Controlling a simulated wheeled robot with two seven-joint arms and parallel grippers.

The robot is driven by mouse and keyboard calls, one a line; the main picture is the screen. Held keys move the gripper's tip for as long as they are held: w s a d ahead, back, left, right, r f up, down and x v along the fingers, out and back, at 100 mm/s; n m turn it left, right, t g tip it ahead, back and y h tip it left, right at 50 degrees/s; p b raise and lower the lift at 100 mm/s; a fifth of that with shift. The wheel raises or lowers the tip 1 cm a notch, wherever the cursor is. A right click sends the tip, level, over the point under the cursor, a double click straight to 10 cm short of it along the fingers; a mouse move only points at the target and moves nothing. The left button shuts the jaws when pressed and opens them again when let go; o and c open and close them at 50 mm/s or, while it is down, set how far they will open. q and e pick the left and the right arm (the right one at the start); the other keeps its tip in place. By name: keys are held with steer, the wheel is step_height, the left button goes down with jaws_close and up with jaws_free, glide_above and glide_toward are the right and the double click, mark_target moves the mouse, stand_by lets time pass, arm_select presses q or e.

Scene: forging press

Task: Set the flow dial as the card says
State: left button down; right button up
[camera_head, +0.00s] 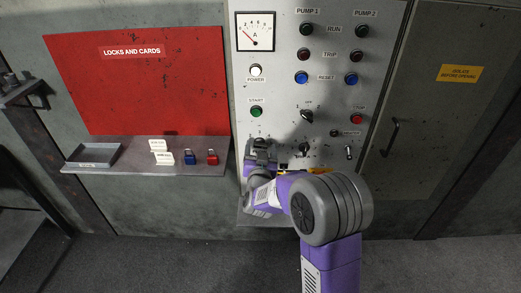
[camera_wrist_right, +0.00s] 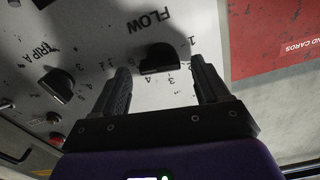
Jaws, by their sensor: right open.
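The flow dial (camera_wrist_right: 158,60) is a black knob under the word FLOW, ringed by numbers, in the right wrist view. My right gripper (camera_wrist_right: 161,68) is open, with one finger on each side of the knob. I cannot tell whether the fingers touch it. In the head view my right gripper (camera_head: 261,150) is at the lower left of the panel and hides most of the flow dial. Two small white cards (camera_head: 157,144) (camera_head: 164,158) stand on the shelf; their print is too small to read. My left gripper is not in view.
A second dial (camera_head: 304,148) marked TRIP A sits right of the flow dial. A selector knob (camera_head: 307,116), push buttons and a toggle (camera_head: 349,152) are nearby. The shelf (camera_head: 130,170) at left holds blue (camera_head: 190,158) and red (camera_head: 212,158) padlocks and a grey tray (camera_head: 94,155).

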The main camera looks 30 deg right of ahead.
steer(key=shift+w+d, duration=0.1)
steer(key=shift+w, duration=0.15)
steer(key=c, duration=1.1)
steer(key=shift+o, duration=0.2)
steer(key=shift+n, duration=0.3)
steer(key=n+p, duration=0.3)
steer(key=n, duration=0.2)
steer(key=shift+r, duration=0.15)
steer(key=shift+a+n+p, duration=0.2)
steer(key=shift+n+p, duration=0.95)
steer(key=shift+n, duration=0.95)
steer(key=shift+w, duration=0.1)
